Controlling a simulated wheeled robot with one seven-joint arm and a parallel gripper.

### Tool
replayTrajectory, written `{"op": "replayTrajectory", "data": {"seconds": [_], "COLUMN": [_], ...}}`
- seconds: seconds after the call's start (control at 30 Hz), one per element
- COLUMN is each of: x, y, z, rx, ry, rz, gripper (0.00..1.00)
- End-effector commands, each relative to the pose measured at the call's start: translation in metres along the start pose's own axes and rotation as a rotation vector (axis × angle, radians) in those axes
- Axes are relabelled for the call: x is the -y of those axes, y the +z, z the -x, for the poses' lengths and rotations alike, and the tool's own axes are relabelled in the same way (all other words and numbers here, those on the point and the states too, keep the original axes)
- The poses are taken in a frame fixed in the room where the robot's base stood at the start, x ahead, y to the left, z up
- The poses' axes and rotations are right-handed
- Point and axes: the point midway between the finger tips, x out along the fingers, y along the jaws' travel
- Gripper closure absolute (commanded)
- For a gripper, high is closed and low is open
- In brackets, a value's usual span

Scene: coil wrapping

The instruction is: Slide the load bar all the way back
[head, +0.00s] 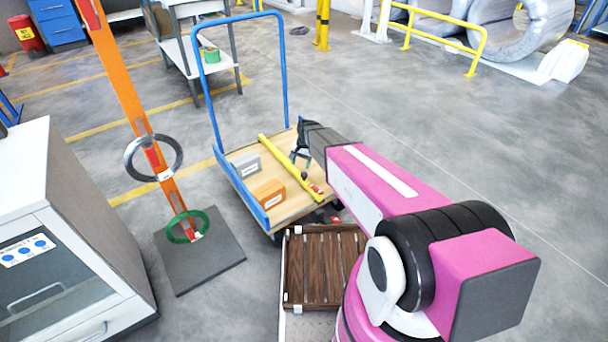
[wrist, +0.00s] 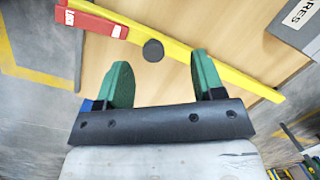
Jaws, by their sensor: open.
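The load bar (head: 284,159) is a yellow bar lying across the wooden deck of a blue-handled trolley (head: 262,208). It has a dark round knob and a red label near its front end. In the wrist view the bar (wrist: 238,78) runs slantwise from upper left to right, with the knob (wrist: 153,50) and red label (wrist: 80,18). My gripper (head: 298,156) is over the deck, close to the bar's right side. In the wrist view its green fingers (wrist: 161,62) are apart and empty. The knob shows just beyond and between the fingertips; contact cannot be told.
A grey box (head: 246,164) and an orange box (head: 268,193) sit on the deck left of the bar. A brown slatted crate (head: 322,265) is in front of the trolley. An orange post (head: 128,80) with rings stands to the left. Open floor lies right of the trolley.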

Motion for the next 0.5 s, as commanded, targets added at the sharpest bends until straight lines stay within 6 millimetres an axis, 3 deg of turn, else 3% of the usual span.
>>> {"op": "replayTrajectory", "data": {"seconds": [0.1,0.27,0.5], "x": [-0.003,-0.004,-0.007], "y": [-0.013,-0.021,-0.026], "z": [0.014,0.02,-0.006], "rx": [-0.093,-0.141,-0.141], "ry": [0.075,0.118,0.121], "rz": [0.091,0.142,0.143], "gripper": [0.38,0.38,0.38]}}
